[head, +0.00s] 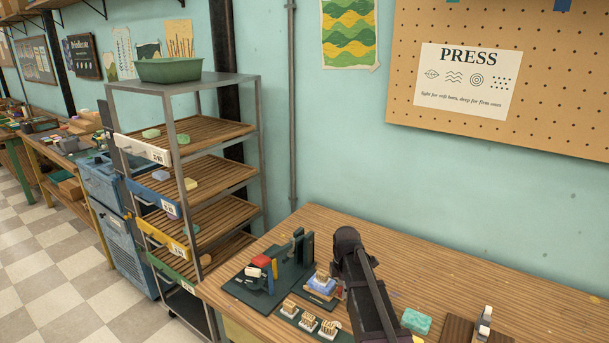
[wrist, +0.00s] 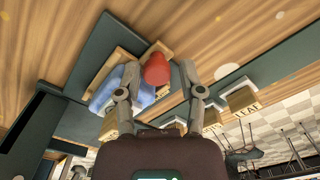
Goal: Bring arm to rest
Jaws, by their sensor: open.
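My arm (head: 365,285) reaches in over the wooden table from the bottom of the head view; its gripper's fingers are not clear there. In the wrist view my gripper (wrist: 160,70) is open, its two grey fingers spread apart. A rounded red piece (wrist: 156,69) shows between the fingertips, and I cannot tell whether it is touched. A blue block (wrist: 104,94) in a wooden frame lies partly behind the left finger.
A dark green fixture (head: 270,291) stands left of my arm. Small stamps (head: 308,320), one reading LEAF in the wrist view (wrist: 243,101), sit in a holder close by. A green soap (head: 415,321) lies right.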

